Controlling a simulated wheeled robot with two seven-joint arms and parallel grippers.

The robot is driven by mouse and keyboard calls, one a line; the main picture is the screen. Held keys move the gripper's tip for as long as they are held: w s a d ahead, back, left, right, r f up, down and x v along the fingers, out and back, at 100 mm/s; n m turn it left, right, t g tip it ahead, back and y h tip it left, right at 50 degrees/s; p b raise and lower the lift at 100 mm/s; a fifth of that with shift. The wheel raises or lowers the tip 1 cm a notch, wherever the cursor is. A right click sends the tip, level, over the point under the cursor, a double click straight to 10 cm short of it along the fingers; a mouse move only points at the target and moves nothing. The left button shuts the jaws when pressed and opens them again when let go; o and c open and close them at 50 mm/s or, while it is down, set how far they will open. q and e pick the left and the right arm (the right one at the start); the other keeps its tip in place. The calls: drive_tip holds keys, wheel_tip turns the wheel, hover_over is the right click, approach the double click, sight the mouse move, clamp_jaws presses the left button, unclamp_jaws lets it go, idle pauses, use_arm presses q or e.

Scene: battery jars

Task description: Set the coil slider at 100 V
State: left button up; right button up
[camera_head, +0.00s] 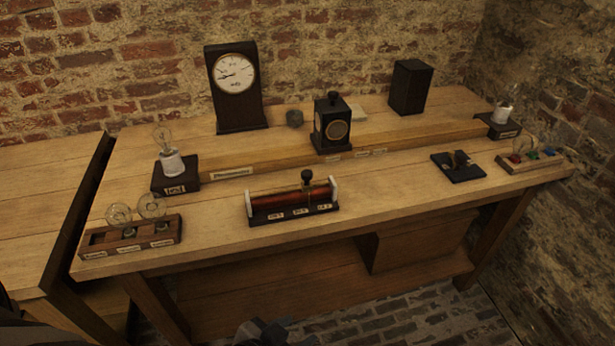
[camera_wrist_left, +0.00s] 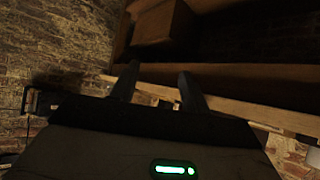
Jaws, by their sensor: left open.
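The coil (camera_head: 275,201) is a red-brown cylinder between white end plates on a black base, near the front edge of the bench. Its slider has a black round knob (camera_head: 307,175) and stands right of the coil's middle. Three small labels run along the base, too small to read; the slider is near the middle one, slightly to its right. My left gripper (camera_head: 264,333) is at the bottom edge of the head view, in front of and below the bench, apart from the coil. In the left wrist view its two fingers (camera_wrist_left: 158,88) are spread and empty.
A lamp rack (camera_head: 130,237) stands left of the coil, and a lamp on a dark block (camera_head: 176,180) behind it. A black switch (camera_head: 458,167) and a rack with coloured parts (camera_head: 530,160) are at right. Bench surface beside the coil is clear.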

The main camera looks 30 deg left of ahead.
use_arm(q)
drive_tip(key=w+a+r+t+b, duration=0.4)
drive_tip(key=w+a, duration=0.2)
drive_tip(key=w, duration=0.3)
drive_tip(key=n+t+y+b, duration=0.1)
drive_tip(key=n+t+b, duration=0.1)
drive_tip(key=t+b, duration=0.15)
approach(307, 181)
drive_tip(key=w, duration=0.4)
drive_tip(key=w+r, duration=0.1)
drive_tip(key=w, duration=0.3)
drive_tip(key=w+p, duration=0.1)
drive_tip(key=w, duration=0.3)
drive_tip(key=shift+w+d+r, duration=0.2)
drive_tip(key=shift+d+r, duration=0.15)
drive_tip(key=shift+r, duration=0.05)
use_arm(e)
drive_tip(key=f, duration=0.1)
drive_tip(key=a+f, duration=0.1)
drive_tip(key=f, duration=0.1)
drive_tip(key=shift+w+a+t+y, duration=0.15)
drive_tip(key=shift+w+t+y, duration=0.1)
drive_tip(key=shift+t+y, duration=0.05)
